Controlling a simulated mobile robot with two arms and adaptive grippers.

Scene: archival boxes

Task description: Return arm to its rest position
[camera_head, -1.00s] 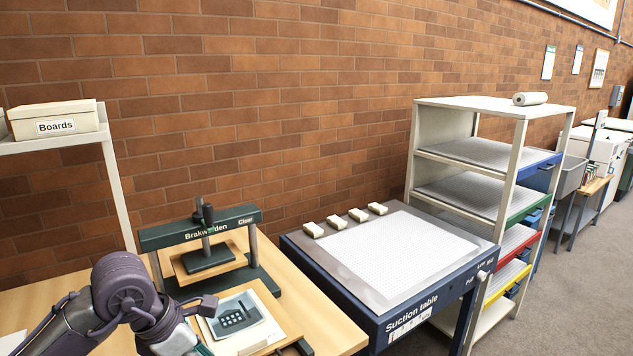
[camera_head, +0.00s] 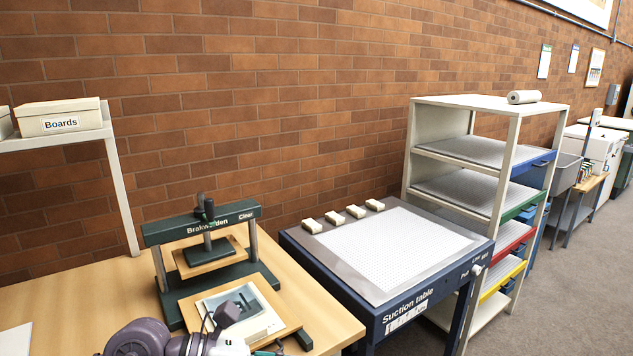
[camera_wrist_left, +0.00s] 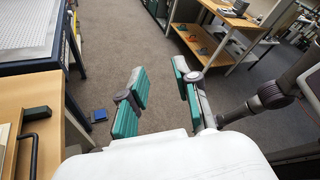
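My left gripper (camera_wrist_left: 160,97) shows in the left wrist view. Its two green-padded fingers are spread apart with nothing between them, over grey floor. In the head view, my left arm is low at the bottom edge, in front of the wooden bench (camera_head: 80,290), and its gripper is mostly cut off or hidden. Behind the arm, the dark green press (camera_head: 205,220) stands on the bench, with an open cream tray or box (camera_head: 262,326) in front of it. I cannot make out my right gripper in either view.
The suction table (camera_head: 390,322), with several small pale blocks on its back edge, stands right of the bench. A shelf rack (camera_head: 460,103) stands beyond it. A bench edge with a black handle (camera_wrist_left: 30,150) is close at left in the wrist view. Open floor (camera_wrist_left: 130,40) lies ahead.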

